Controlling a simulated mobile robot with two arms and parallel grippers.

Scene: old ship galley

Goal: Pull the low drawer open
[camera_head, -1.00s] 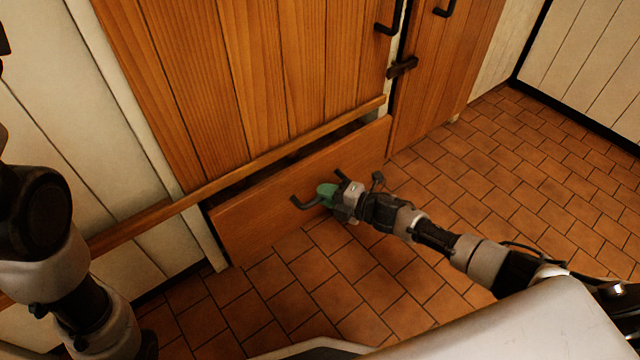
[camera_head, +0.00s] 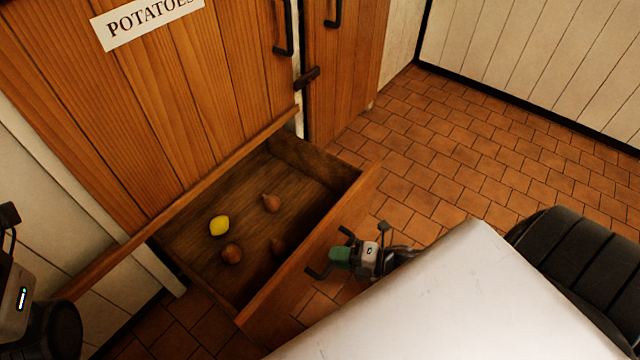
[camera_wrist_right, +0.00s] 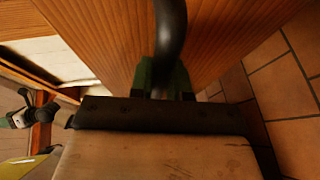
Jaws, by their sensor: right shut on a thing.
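The low drawer (camera_head: 262,297) stands well out from the cabinet, with its inside in view. Its front panel also shows in the right wrist view (camera_wrist_right: 105,35). My right gripper (camera_head: 335,258) is at the outer face of the drawer front, its green fingers shut on the dark bar handle (camera_head: 318,272). In the right wrist view the curved handle (camera_wrist_right: 171,35) runs between the green fingers (camera_wrist_right: 163,78). My left gripper is not in view; part of my left arm shows at the left edge of the head view.
A yellow lemon (camera_head: 219,226) and several brown, onion-like things, one here (camera_head: 271,203), lie in the drawer. Wooden cabinet doors (camera_head: 150,110) with a "POTATOES" label (camera_head: 148,22) stand above. Tiled floor (camera_head: 470,150) is clear to the right.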

